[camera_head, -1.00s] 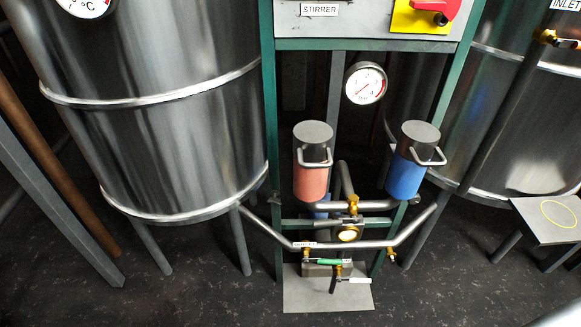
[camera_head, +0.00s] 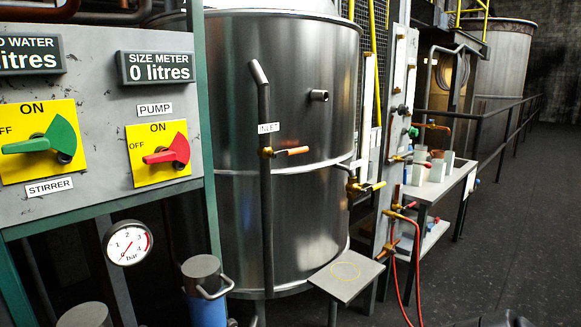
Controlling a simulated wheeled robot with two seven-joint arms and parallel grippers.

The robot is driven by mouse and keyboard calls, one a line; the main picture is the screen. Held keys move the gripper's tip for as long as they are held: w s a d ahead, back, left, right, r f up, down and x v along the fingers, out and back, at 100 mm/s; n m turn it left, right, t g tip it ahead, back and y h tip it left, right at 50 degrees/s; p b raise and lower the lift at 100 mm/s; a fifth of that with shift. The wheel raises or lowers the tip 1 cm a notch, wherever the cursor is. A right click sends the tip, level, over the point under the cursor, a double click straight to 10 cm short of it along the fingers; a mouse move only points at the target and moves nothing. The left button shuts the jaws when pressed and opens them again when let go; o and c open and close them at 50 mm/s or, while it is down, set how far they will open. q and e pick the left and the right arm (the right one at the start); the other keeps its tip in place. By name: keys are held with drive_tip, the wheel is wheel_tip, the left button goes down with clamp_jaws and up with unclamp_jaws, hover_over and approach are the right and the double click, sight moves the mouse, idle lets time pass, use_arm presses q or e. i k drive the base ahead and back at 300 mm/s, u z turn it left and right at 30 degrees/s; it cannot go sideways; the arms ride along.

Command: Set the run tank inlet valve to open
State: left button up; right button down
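The steel run tank (camera_head: 320,110) stands in the middle of the head view. A vertical grey pipe (camera_head: 265,210) runs down its front. A white INLET label (camera_head: 268,128) sits on this pipe. Just below the label is the inlet valve (camera_head: 266,152), with a brass body and an orange lever handle (camera_head: 292,151). The handle points right, roughly level, across the upright pipe. Neither gripper can be made out. A dark shape at the bottom right edge is too cut off to identify.
A panel with a green STIRRER switch (camera_head: 42,143) and a red PUMP switch (camera_head: 167,154) stands at left. A small grey platform (camera_head: 346,275) with a yellow ring is below the tank. Another brass valve (camera_head: 357,186), a bench (camera_head: 440,183) and red hose (camera_head: 418,270) are right. Floor at right is clear.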

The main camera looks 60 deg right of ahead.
sight(287, 151)
drive_tip(key=z, duration=3.85)
drive_tip(key=i, duration=3.15)
drive_tip(key=u, duration=4.5)
